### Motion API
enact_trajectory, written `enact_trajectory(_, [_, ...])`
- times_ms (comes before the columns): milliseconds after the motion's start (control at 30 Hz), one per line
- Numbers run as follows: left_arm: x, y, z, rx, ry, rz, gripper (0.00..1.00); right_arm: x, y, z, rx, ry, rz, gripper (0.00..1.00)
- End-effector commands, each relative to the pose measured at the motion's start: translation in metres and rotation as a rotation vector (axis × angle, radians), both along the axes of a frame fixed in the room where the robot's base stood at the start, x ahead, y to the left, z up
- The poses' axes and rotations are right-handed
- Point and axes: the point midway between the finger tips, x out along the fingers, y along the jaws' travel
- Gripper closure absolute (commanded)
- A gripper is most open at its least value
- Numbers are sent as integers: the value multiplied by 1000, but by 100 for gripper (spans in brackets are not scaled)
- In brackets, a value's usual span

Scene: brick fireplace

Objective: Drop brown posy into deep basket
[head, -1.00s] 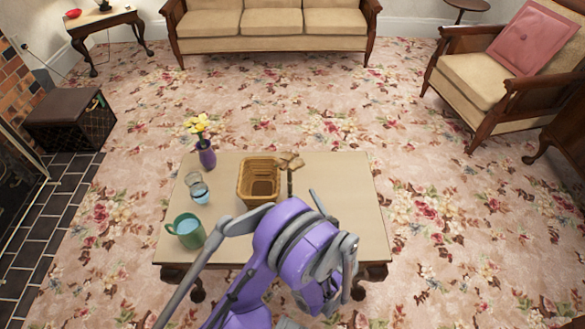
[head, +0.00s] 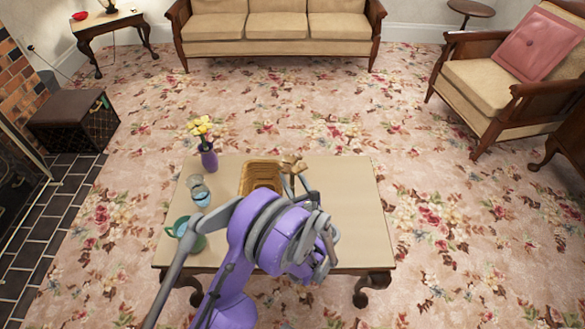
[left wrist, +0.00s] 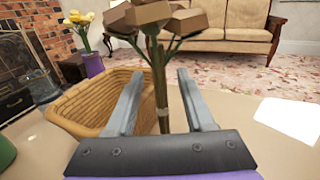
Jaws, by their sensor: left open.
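The brown posy (left wrist: 158,70) stands upright between the two open fingers of my left gripper (left wrist: 158,85) in the left wrist view. Its blocky brown heads are at the top and its stem runs down between the fingers; I cannot tell if they touch it. In the head view the posy's heads (head: 292,163) show just above my left gripper (head: 300,180). The deep basket (head: 260,172) is woven and tan, on the table just left of the posy. My arm hides its lower part. It also shows in the left wrist view (left wrist: 85,105). My right gripper is not in view.
The low table (head: 350,210) also holds a purple vase of yellow flowers (head: 208,157), a glass (head: 200,196) and a green mug (head: 183,235) along its left side. The table's right part is clear. A sofa (head: 275,30) and armchair (head: 490,85) stand beyond.

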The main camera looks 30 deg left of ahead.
Motion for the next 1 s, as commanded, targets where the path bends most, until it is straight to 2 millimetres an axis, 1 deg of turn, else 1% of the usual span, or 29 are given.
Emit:
enact_trajectory(167, [0, 0, 1, 0, 0, -1, 46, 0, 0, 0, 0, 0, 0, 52])
enact_trajectory(300, [0, 0, 0, 0, 0, -1, 72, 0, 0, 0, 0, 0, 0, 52])
enact_trajectory(367, [0, 0, 0, 0, 0, -1, 82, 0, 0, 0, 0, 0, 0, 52])
enact_trajectory(400, [0, 0, 0, 0, 0, -1, 90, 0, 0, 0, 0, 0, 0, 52])
enact_trajectory(467, [0, 0, 0, 0, 0, -1, 100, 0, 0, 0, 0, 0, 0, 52])
enact_trajectory(867, [0, 0, 1, 0, 0, -1, 100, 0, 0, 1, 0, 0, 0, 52])
enact_trajectory(967, [0, 0, 7, 0, 0, -1, 100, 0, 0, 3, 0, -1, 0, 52])
enact_trajectory(1000, [0, 0, 13, 1, -1, -1, 100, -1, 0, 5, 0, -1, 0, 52])
